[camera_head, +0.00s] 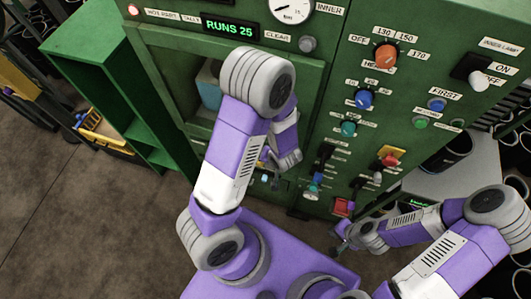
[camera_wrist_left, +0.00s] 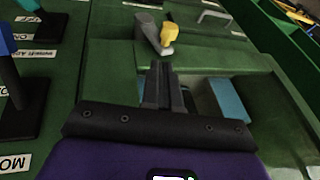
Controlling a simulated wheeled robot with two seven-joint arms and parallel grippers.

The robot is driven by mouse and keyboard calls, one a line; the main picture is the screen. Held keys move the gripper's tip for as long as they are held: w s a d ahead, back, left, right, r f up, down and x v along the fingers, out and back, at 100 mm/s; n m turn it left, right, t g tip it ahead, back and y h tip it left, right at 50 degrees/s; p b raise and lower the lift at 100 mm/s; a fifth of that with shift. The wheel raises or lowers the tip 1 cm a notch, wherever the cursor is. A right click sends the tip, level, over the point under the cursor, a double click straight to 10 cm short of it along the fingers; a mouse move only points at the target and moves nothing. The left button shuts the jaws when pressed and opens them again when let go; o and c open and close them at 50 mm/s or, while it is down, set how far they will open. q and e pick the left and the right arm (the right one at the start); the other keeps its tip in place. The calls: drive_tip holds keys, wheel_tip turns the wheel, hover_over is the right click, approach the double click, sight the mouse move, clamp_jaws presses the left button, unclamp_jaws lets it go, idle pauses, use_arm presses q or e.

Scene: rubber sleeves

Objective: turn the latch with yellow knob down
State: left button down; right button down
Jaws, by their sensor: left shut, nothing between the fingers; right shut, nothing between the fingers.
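The latch (camera_wrist_left: 148,30) is a short grey lever on the green panel in the left wrist view, and a yellow knob (camera_wrist_left: 171,33) stands out from its end. My left gripper (camera_wrist_left: 161,68) is shut and empty, its fingertips pointing at the latch, just short of the knob in the picture; I cannot tell whether they touch. My right gripper (camera_head: 341,243) is shut and empty, low at the right, apart from the panel.
The green machine carries dials, knobs and levers, including an orange dial (camera_head: 386,55) and a red knob (camera_head: 390,160). A pale blue block (camera_wrist_left: 229,100) sits in the opening near my left gripper. A green shelf (camera_head: 92,80) stands at the left. Floor (camera_head: 70,220) there is clear.

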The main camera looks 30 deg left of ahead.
use_arm(q)
drive_tip(key=shift+a+r, duration=0.1)
drive_tip(key=shift+r, duration=0.25)
drive_tip(key=b+x, duration=0.4)
drive_tip(key=x, duration=0.6)
drive_tip(key=shift+a, duration=0.1)
